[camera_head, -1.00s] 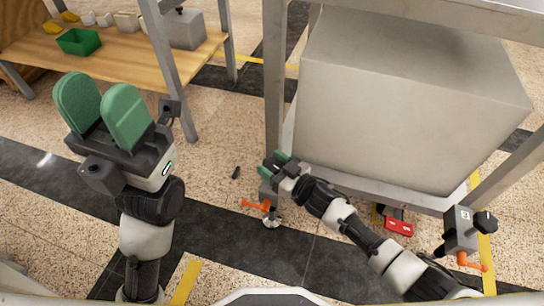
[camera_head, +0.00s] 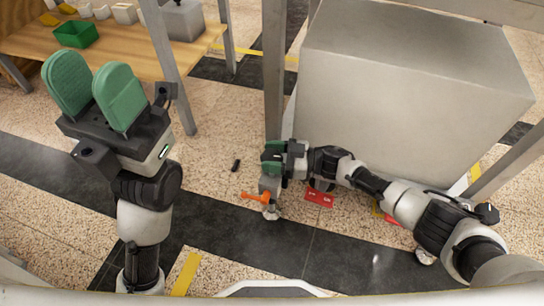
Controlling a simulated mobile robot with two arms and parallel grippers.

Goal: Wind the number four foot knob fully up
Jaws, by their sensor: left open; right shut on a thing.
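The near-left foot unit (camera_head: 270,186) stands at the bottom of the gantry's upright post, with an orange lever (camera_head: 255,197) pointing left and a round pad (camera_head: 271,213) at the floor. My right gripper (camera_head: 272,156) is shut at the top of this unit. Its green jaws hide the knob, and I cannot read the foot's number. My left gripper (camera_head: 95,90) is open and empty, its green pads raised at the left, well away from the foot.
A large grey box (camera_head: 410,95) sits within the gantry frame. Red tags (camera_head: 319,200) lie below it. Another foot's black knob (camera_head: 487,212) shows at the right, partly behind my arm. A small dark object (camera_head: 235,165) lies on the floor. A wooden bench (camera_head: 120,62) stands behind.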

